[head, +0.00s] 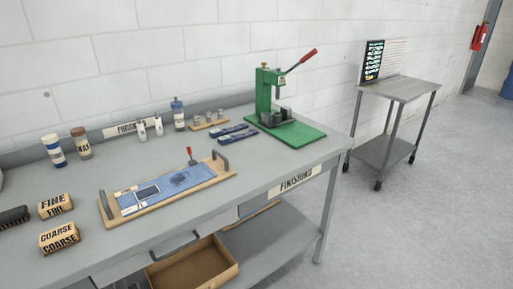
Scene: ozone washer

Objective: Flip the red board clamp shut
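The red board clamp (190,155) is at the back edge of a wooden board (212,179) on the grey workbench. Its red handle stands up, roughly upright. The board has a dark handle at each end. The clamp's base is too small to make out clearly. Neither of my grippers is in view.
A green press (264,97) with a red lever stands at the bench's back right. FINE (55,206) and COARSE (60,238) blocks and a black brush (13,217) lie at left. Bottles line the back. A drawer (195,268) hangs open below the front edge.

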